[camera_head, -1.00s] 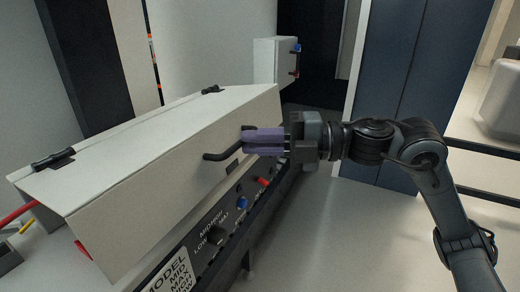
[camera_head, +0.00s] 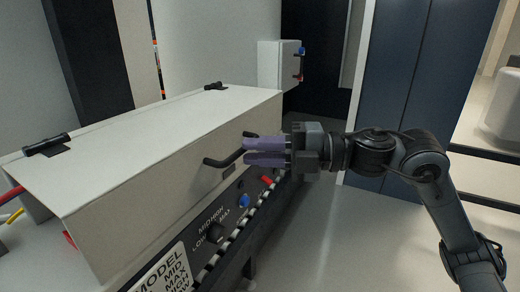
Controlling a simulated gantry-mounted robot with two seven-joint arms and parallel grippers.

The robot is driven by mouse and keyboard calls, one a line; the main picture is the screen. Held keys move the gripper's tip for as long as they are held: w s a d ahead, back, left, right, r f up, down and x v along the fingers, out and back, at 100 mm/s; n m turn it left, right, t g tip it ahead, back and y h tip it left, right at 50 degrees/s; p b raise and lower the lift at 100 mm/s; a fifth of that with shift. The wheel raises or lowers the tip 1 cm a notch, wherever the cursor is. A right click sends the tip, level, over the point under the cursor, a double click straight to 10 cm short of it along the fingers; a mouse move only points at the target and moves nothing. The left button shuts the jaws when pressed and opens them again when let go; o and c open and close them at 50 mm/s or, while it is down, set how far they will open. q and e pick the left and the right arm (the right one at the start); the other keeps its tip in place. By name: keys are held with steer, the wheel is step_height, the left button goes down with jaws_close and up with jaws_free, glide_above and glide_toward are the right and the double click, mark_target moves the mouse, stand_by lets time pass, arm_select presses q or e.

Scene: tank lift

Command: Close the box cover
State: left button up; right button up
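The box cover (camera_head: 150,140) is a large white lid with black hinges along its back edge. It lies down over the box's black control panel (camera_head: 225,222), its front face above the panel. A dark bar handle (camera_head: 224,160) sits on the front face. My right gripper (camera_head: 246,150) comes in from the right, its purple fingers at the handle's right end. The fingers show a narrow gap; whether they grip or only touch the handle is unclear. My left gripper is not in view.
A small white wall box (camera_head: 280,66) stands behind the cover's right end. Dark blue cabinet doors (camera_head: 410,90) are behind my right arm. Red and yellow cables (camera_head: 12,215) come out at the left. Grey floor (camera_head: 340,240) is free at the lower right.

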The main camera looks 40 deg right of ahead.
steer(key=o, duration=0.4)
steer(key=shift+w+f, duration=0.15)
steer(key=shift+f, duration=0.55)
steer(key=shift+r, duration=0.1)
steer(key=shift+r, duration=0.15)
steer(key=v, duration=1.1)
steer(key=shift+p, duration=0.3)
steer(key=shift+r, duration=0.15)
